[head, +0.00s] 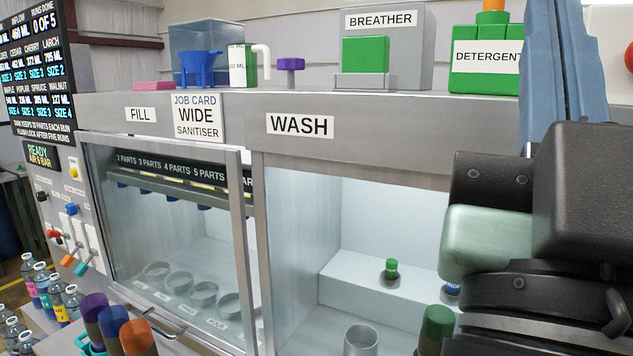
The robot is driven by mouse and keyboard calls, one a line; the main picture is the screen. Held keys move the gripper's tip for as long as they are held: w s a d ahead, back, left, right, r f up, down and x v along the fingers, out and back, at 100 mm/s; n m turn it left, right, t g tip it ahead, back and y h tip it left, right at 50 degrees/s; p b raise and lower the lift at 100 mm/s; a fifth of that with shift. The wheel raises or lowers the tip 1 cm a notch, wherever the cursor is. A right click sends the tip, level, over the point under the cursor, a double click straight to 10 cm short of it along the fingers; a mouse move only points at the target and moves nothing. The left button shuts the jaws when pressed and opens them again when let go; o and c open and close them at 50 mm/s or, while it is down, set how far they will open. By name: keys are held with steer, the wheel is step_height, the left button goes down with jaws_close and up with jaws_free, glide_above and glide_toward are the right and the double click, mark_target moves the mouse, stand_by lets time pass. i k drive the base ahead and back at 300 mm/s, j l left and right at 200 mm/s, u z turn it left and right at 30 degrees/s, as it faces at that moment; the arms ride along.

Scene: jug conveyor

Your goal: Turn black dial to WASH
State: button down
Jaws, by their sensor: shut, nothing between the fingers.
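A small black knob (41,196), which looks like the black dial, is on the grey control panel (98,220) at the left. Its markings and the way it points are too small to tell. A large WASH sign (300,125) is on the beam above the right-hand bay. Parts of my arm fill the right side of the picture, far from the panel. My gripper's fingers do not show.
Beside the knob are a yellow button (73,172), a blue knob (71,209) and red, orange and teal levers. Several bottles (41,278) stand below the panel. A glass door (165,230) covers the FILL bay. A green detergent container (484,70) is on top.

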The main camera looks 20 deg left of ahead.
mark_target(41, 196)
steer(key=j+u, duration=0.15)
steer(key=u, duration=0.3)
steer(key=j+u, duration=0.2)
steer(key=u, duration=0.3)
steer(key=i+j+u, duration=0.1)
steer(key=u, duration=0.35)
steer(key=i+j+u, duration=0.25)
steer(key=i+j, duration=0.3)
steer(key=i+j+u, duration=0.3)
steer(key=i, duration=0.3)
steer(key=j, duration=0.1)
